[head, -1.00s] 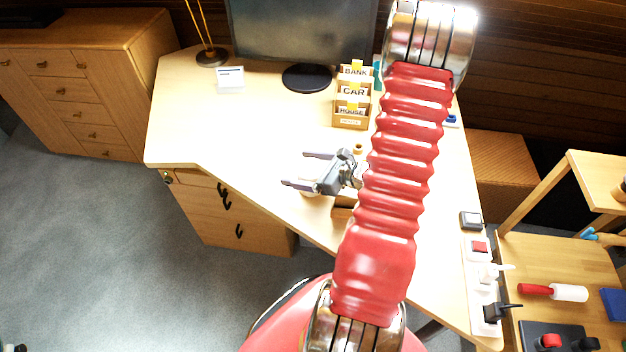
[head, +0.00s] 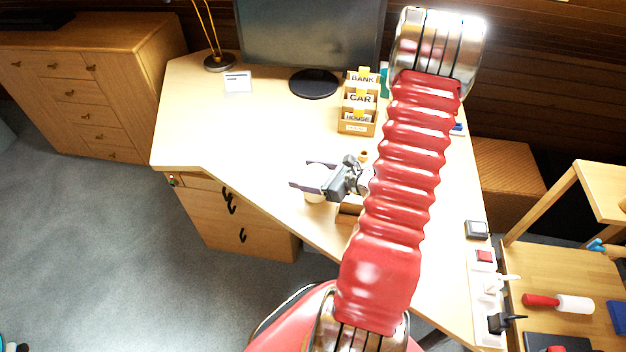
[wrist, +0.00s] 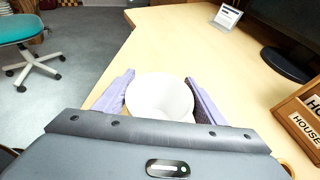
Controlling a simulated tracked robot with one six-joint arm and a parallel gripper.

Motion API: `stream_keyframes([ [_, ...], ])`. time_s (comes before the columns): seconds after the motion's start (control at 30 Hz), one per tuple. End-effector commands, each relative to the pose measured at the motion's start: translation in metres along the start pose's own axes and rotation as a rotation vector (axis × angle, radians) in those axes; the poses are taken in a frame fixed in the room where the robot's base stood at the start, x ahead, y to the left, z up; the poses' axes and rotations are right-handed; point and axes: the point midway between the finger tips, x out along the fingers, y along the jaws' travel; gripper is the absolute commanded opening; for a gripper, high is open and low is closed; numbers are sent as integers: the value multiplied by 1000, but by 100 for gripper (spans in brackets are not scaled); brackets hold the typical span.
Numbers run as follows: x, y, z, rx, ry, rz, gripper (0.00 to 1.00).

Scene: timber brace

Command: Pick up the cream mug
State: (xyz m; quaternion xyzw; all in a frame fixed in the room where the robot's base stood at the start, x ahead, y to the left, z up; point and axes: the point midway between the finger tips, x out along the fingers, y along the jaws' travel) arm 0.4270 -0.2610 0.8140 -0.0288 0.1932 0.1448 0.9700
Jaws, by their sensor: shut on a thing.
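The cream mug (wrist: 160,97) sits between the two purple-grey fingers of my gripper (wrist: 160,78) in the wrist view, with its round opening facing the camera. The fingers press on its left and right sides. In the head view my gripper (head: 303,175) is low over the front edge of the desk, shut on the mug (head: 315,197). Much of the mug is hidden there by the gripper. I cannot tell whether its base touches the desk.
The desk (head: 230,130) is clear left of the gripper. A card holder (head: 358,127) marked BANK, CAR and HOUSE stands behind, near the monitor (head: 310,35). A small white card (head: 238,82) and a lamp (head: 219,62) stand at the back left. A power strip (head: 487,290) lies at the right edge.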

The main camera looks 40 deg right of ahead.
Motion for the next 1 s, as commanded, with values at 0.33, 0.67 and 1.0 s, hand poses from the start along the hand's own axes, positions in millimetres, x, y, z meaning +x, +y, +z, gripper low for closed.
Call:
stream_keyframes([
  [0.33,-7,-1,18,-3,-2,-1,34],
  [0.67,-24,0,59,-5,-2,-1,34],
  [1.0,-37,0,89,-3,-1,0,34],
])
